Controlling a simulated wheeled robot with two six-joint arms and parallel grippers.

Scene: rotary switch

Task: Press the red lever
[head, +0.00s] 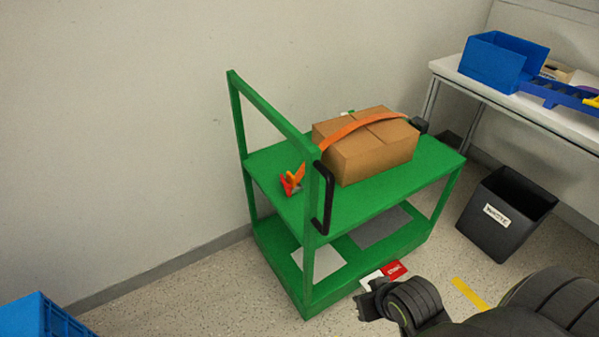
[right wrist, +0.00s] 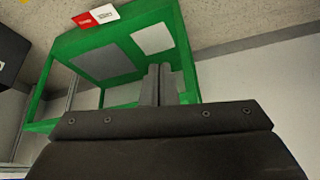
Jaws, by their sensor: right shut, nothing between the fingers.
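The red lever (head: 287,186) shows in the head view as a small red and orange piece on the left part of the green cart's (head: 375,201) top shelf, just behind the near post. Its lower part is partly covered by the cart frame. My right gripper (head: 364,299) is at the lower right, in front of the cart and well below and right of the lever. In the right wrist view, its fingers (right wrist: 158,85) are together and empty, with the cart's lower shelf behind them. My left gripper is not in view.
A cardboard box (head: 375,155) with an orange strap sits on the cart's top shelf. A black handle (head: 325,197) is on the near post. A black waste bin (head: 507,213) and a table with blue bins (head: 500,62) stand at the right. A blue crate (head: 40,318) is lower left.

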